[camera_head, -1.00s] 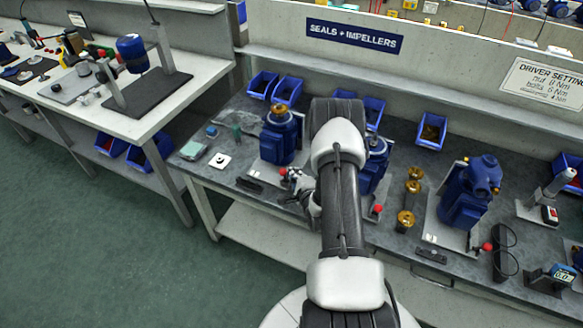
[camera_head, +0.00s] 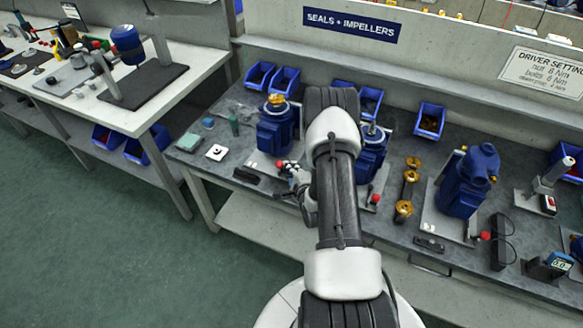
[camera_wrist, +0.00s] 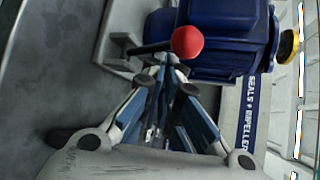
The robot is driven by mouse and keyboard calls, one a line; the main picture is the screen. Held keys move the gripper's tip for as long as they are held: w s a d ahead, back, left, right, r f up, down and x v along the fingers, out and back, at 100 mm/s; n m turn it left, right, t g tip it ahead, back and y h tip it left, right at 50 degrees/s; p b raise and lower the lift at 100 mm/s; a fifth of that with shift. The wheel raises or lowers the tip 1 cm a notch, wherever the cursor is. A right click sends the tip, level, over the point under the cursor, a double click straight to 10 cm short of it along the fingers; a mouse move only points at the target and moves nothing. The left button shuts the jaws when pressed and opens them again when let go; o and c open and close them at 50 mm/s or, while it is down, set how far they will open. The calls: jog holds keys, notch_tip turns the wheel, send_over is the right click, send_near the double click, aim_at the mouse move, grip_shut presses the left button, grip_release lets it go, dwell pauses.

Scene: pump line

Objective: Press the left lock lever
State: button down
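The left lock lever is a dark rod with a red ball knob (camera_wrist: 187,42), beside the blue left pump (camera_wrist: 232,38) in the wrist view. In the head view its red knob (camera_head: 280,164) shows at the foot of the left pump (camera_head: 275,130), which has a brass top. My gripper (camera_wrist: 163,62) has its fingers converging to a closed tip just by the rod and knob, with nothing seen between them. In the head view my gripper (camera_head: 289,168) is right beside the knob. I cannot tell whether the tips touch the lever.
A second blue pump (camera_head: 371,150) with a red-knobbed lever (camera_head: 375,198) stands right of my arm, partly hidden. A third pump (camera_head: 468,182) is farther right. Brass parts (camera_head: 408,190) stand between them. Blue bins (camera_head: 429,121) line the bench back.

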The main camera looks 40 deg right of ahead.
jog(key=shift+a+f, duration=0.25)
jog(key=shift+a, duration=0.2)
jog(key=shift+s, duration=0.15)
jog(key=v, duration=1.1)
jog(key=shift+s+r, duration=0.3)
jog(key=shift+r, duration=0.05)
jog(key=shift+d, duration=0.2)
